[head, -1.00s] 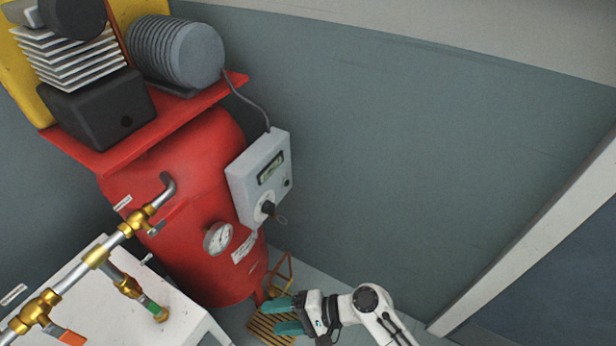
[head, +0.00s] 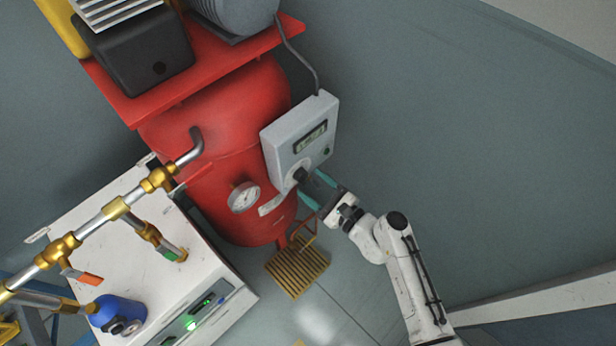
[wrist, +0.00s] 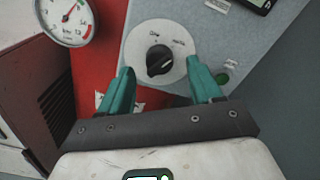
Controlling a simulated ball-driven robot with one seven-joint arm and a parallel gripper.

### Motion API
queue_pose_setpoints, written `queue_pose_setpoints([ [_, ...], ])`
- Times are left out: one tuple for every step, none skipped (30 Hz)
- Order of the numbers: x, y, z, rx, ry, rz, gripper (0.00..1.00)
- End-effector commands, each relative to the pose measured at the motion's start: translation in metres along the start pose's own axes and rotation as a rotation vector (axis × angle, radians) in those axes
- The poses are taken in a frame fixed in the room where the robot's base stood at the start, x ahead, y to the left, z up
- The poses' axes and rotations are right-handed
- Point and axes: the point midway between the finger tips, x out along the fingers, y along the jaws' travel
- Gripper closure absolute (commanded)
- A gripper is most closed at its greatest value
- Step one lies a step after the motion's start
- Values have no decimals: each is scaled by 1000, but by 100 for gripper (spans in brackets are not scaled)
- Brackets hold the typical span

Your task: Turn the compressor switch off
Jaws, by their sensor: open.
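The compressor switch (head: 301,176) is a black rotary knob on a pale round plate, low on the front of a grey control box (head: 298,137). The plate's printed labels are too small to read surely. My gripper (head: 313,184) has its teal fingers spread, one on each side of the knob; in the wrist view the open fingers (wrist: 160,74) hold nothing. I cannot tell whether they touch the plate.
The box is on the red compressor tank (head: 228,110), beside a pressure gauge (head: 243,196). A white cabinet (head: 150,240) with brass piping stands at lower left. Open floor and bare wall lie to the right.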

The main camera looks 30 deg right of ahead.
Motion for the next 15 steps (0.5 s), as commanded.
queue_pose_setpoints([
  [8, -1, 1, -1, -1, 0, 36],
  [12, -1, 0, -1, -1, 0, 36],
  [16, 0, 0, 1, -1, 0, 36],
  [19, 0, 0, 1, -1, 0, 36],
  [22, 0, 0, 1, -2, 0, 36],
  [24, 0, 0, 1, -1, 0, 36],
  [26, 0, 0, 1, 0, 0, 36],
  [27, 0, 0, 1, 1, -1, 36],
  [28, 0, 0, 0, 1, -1, 36],
  [28, 0, 0, 0, 1, -1, 36],
  [29, 0, 0, 0, 1, -1, 36],
  [29, 0, 0, 0, 1, -1, 36],
  [29, 0, 0, 0, 1, -1, 36],
  [29, 0, 0, 0, 1, -1, 36],
  [29, 0, 0, 0, 1, -1, 36],
])
